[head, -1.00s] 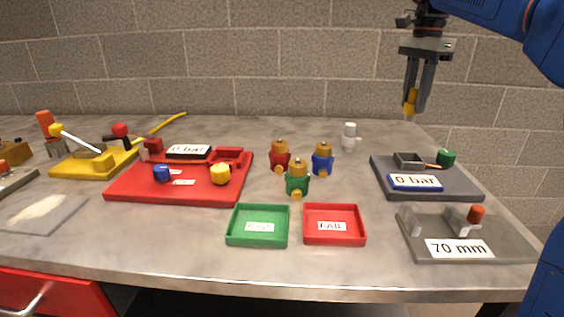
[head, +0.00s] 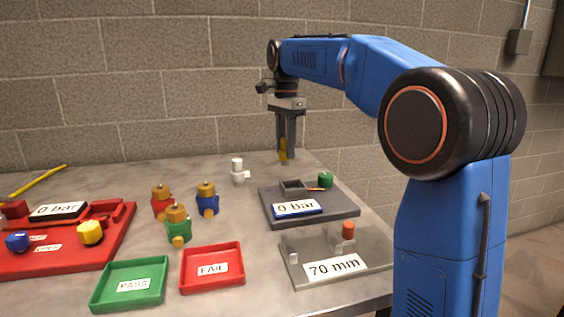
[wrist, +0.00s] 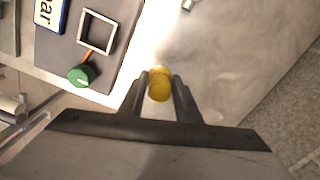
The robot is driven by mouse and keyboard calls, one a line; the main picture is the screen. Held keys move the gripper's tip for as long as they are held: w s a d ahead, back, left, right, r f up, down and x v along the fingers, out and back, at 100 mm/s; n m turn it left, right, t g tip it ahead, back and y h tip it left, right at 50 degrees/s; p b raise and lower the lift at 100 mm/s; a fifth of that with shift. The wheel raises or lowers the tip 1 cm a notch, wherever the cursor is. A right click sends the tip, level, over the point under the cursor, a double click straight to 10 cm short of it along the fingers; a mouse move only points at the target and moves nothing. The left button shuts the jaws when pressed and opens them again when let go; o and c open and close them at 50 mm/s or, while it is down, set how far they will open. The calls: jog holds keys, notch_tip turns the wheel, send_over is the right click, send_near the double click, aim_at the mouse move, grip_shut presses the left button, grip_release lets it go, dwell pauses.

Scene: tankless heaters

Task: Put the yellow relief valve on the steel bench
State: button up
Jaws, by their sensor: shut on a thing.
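The yellow relief valve (head: 283,150) is between the fingers of my gripper (head: 286,156), which is shut on it. It also shows in the wrist view (wrist: 160,85), seen from above between the two dark fingers. The valve is upright, near or just above the back right part of the steel bench (head: 230,265). Whether its lower end touches the bench I cannot tell. The bench top around it is bare.
The grey "0 bar" plate (head: 347,208) with a green knob (head: 326,180) lies just in front of the gripper. A white fitting (head: 238,172) stands to the left. Red, blue and green valves (head: 178,225) stand farther left, behind the PASS tray (head: 97,292) and FAIL tray (head: 238,281).

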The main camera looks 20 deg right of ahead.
aim_at(285, 160)
jog(key=shift+f, duration=2.25)
jog(key=shift+f, duration=0.15)
jog(key=o, duration=1.2)
notch_tip(285, 160, up, 11)
jog(key=shift+r, duration=0.7)
jog(key=shift+s, duration=0.1)
